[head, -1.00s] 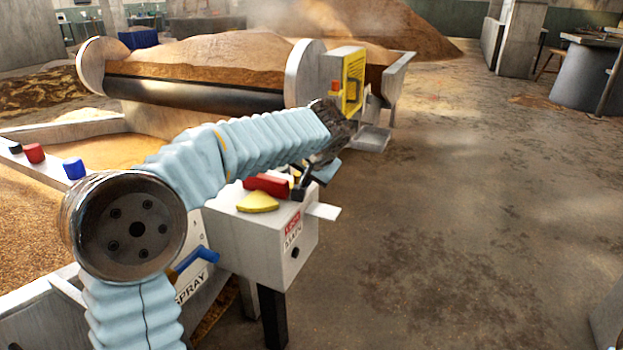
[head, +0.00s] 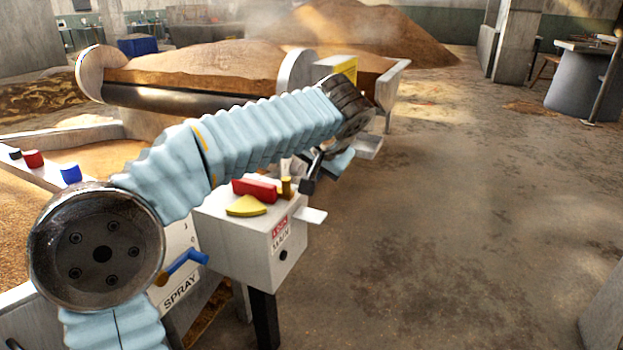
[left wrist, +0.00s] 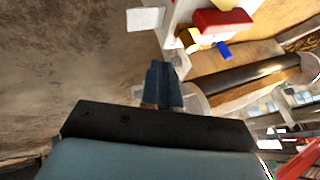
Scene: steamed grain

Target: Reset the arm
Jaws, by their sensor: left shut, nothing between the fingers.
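My left arm comes in from the left in a light blue ribbed sleeve in the head view. My left gripper (head: 313,172) hangs from the wrist, up and to the right of the white control box, apart from it. In the left wrist view the two dark blue fingers (left wrist: 163,86) are together with nothing between them. The white control box (head: 262,231) carries a red block (head: 255,189), a yellow wedge (head: 246,206) and a small brass post (head: 287,187). The red block also shows in the left wrist view (left wrist: 222,20). My right gripper is not in view.
A roller trough heaped with grain (head: 200,66) stands behind the arm. A blue lever (head: 183,264) sits beside the SPRAY panel. Red and blue knobs line the left rail. A grain pile (head: 370,35) rises at the back. The floor (head: 450,220) at right is clear.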

